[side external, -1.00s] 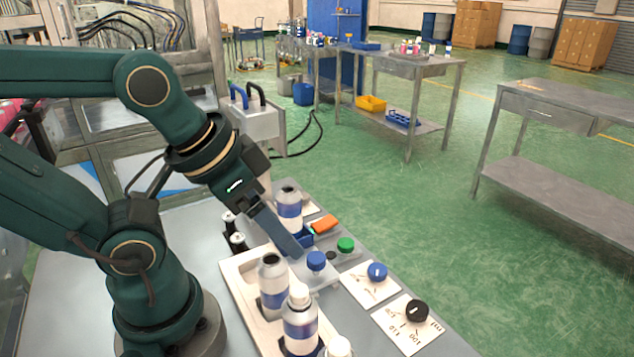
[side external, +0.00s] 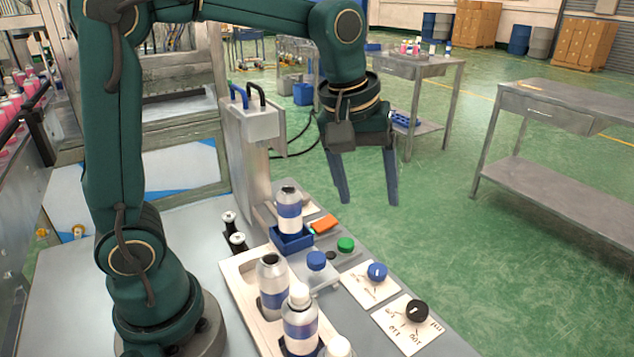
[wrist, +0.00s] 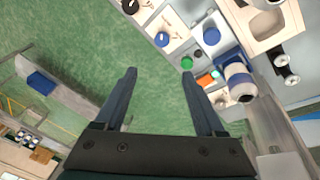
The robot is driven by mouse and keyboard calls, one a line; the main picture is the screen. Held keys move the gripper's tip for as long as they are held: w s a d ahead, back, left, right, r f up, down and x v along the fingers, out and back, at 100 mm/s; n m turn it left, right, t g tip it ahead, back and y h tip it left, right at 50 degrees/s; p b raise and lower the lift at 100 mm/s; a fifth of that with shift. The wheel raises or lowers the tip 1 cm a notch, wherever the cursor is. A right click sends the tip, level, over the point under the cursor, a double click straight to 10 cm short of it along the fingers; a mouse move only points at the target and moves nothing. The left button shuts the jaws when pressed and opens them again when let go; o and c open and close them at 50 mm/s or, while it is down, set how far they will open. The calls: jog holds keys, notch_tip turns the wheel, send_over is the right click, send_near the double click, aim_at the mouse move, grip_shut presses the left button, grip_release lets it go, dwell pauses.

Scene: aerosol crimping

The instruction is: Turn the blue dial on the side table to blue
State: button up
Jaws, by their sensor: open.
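The blue dial (side external: 377,271) sits on a white card with markings near the right edge of the side table (side external: 262,351). Its white pointer line is faintly visible, but I cannot read its setting. In the wrist view the blue dial (wrist: 162,39) is at the top middle on its white card. My gripper (side external: 367,200) is open and empty, fingers down, raised beyond the dial and apart from it. In the wrist view its two fingers (wrist: 161,80) point toward the table edge, with green floor between them.
A black dial (side external: 416,310) is nearest. A blue cap (side external: 316,261), a green cap (side external: 345,244) and an orange block (side external: 324,224) lie close by. Bottles stand in a white tray (side external: 243,298); another bottle (side external: 288,210) stands in a blue holder. The space around my gripper is clear.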

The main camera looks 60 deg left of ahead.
jog(key=n+g, duration=0.1)
jog(key=g, duration=0.1)
send_over(378, 269)
notch_tip(378, 269, down, 6)
jog(key=shift+g, duration=0.5)
notch_tip(378, 269, down, 4)
jog(key=shift+f, duration=2.8)
grip_shut()
